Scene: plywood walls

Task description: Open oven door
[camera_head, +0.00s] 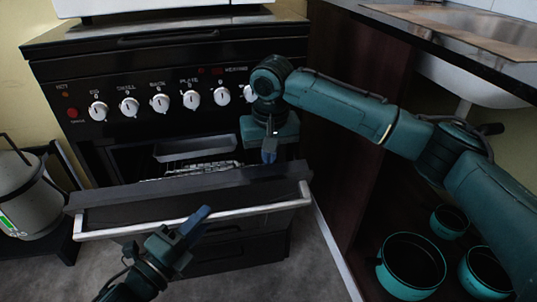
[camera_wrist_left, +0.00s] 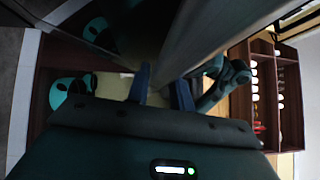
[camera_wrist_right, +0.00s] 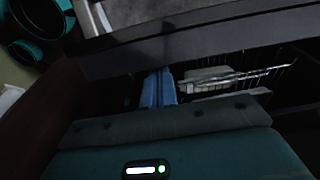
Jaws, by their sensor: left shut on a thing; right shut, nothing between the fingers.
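The oven (camera_head: 165,85) is a black stove with white knobs. Its door (camera_head: 190,188) is partly open, tilted out from the top, with a silver handle (camera_head: 255,209) along its front; the handle also shows in the left wrist view (camera_wrist_left: 200,40). My left gripper (camera_head: 193,223) is shut on the handle near its middle, with blue fingers either side of it. My right gripper (camera_head: 269,152) is shut and empty, pointing down at the gap behind the door's top edge near the right end. In the right wrist view its fingers (camera_wrist_right: 158,88) are together beside the oven rack (camera_wrist_right: 225,78).
A tray (camera_head: 195,148) shows inside the oven. A gas cylinder (camera_head: 25,195) stands at the left. A dark cabinet (camera_head: 350,110) with a sink above stands close at the right, with several teal pots (camera_head: 411,267) below. Grey floor lies before the door.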

